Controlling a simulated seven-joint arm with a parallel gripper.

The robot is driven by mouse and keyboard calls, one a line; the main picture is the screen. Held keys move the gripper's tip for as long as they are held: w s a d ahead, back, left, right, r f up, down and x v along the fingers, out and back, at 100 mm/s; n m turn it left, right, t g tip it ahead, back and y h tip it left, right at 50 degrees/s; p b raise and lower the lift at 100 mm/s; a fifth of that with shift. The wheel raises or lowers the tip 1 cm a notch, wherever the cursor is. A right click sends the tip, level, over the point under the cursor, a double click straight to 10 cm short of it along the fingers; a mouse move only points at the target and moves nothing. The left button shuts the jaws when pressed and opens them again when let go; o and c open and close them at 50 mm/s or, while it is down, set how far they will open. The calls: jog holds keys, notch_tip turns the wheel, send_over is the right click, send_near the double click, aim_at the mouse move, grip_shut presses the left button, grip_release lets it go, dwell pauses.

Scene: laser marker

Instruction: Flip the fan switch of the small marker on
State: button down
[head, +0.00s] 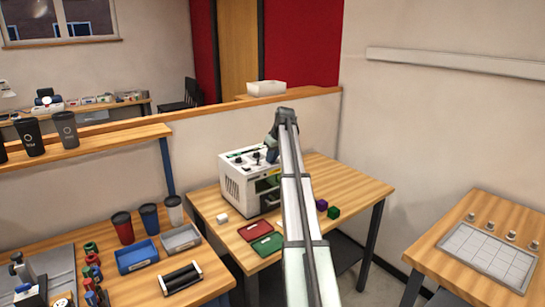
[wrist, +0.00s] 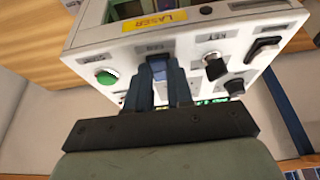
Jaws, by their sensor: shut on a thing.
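The small marker (head: 236,187) is a white box with a dark front opening, standing on the wooden table at the centre of the head view. In the wrist view its white control panel (wrist: 200,48) fills the upper part. My gripper (wrist: 158,72) is at this panel, its dark fingers closed on a small switch (wrist: 158,62) below a small label that is hard to read, which appears to be the fan switch. The fingers hide most of the switch, so its position cannot be told. In the head view my arm hides part of the marker.
Beside the fingers are a green button (wrist: 107,77), a key switch (wrist: 215,68), a black knob (wrist: 235,87) and a black rocker (wrist: 265,48). Red (head: 255,230) and green (head: 267,244) trays and a white block (head: 222,218) lie before the marker.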

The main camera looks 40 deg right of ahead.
jog(key=shift+w+r+g, duration=0.15)
jog(key=shift+w+g, duration=0.3)
jog(key=shift+g, duration=0.15)
jog(key=shift+w+d+g, duration=0.1)
jog(key=shift+w+g, duration=0.05)
jog(key=shift+g, duration=1.05)
jog(key=c, duration=1)
grip_release()
jog(key=shift+r, duration=0.15)
notch_tip(320, 180, up, 14)
jog(key=s, duration=0.1)
jog(key=shift+f, duration=0.2)
